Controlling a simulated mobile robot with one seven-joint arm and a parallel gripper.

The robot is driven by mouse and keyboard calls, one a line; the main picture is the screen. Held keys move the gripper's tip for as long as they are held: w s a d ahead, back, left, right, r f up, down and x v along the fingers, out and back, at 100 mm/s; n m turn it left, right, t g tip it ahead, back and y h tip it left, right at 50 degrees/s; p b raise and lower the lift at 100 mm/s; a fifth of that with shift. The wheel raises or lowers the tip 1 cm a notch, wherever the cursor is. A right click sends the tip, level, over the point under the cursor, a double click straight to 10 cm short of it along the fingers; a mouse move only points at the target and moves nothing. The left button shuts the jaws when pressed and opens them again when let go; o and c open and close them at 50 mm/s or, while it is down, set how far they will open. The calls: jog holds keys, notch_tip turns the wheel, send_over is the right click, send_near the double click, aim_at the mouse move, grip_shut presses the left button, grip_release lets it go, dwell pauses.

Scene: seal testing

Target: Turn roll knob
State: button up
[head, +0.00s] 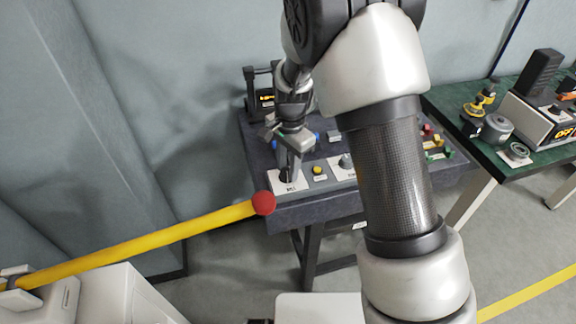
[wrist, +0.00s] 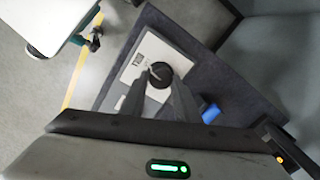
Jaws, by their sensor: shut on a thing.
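The roll knob (wrist: 160,72) is a round black knob with a pale pointer mark, set on a white labelled plate (wrist: 142,56). In the head view the plate (head: 282,187) lies at the left front corner of the dark table, and the knob is mostly hidden by the fingers. My gripper (head: 287,176) points down onto the knob. In the wrist view the two dark finger tips (wrist: 158,84) meet the near side of the knob, and my gripper is shut on it.
The dark table (head: 310,214) also bears a yellow button (head: 319,170), a grey knob (head: 346,160) and small coloured blocks (head: 437,147). A yellow bar with a red end (head: 263,203) reaches close to the table's front left corner. A green bench (head: 470,140) stands right.

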jog(key=o, duration=1.1)
jog(key=shift+c, duration=0.2)
notch_tip(320, 180, up, 18)
jog(key=p, duration=0.1)
jog(key=shift+s+d+f, duration=0.25)
jog(key=shift+s, duration=0.05)
jog(key=s+d+r+n+t+y+p, duration=0.1)
jog(key=s+d+r+n+t+p, duration=0.25)
jog(key=s+d+r, duration=0.65)
jog(key=s+d+r+n+t+p, duration=0.1)
jog(key=s+r+n, duration=0.1)
jog(key=s, duration=0.4)
jog(key=s+d+r+n+t+h+p, duration=0.1)
jog(key=s+d+r+n, duration=0.1)
jog(key=s+n, duration=0.2)
jog(key=s, duration=0.3)
jog(key=shift+d+r, duration=0.25)
jog(key=shift+r, duration=0.05)
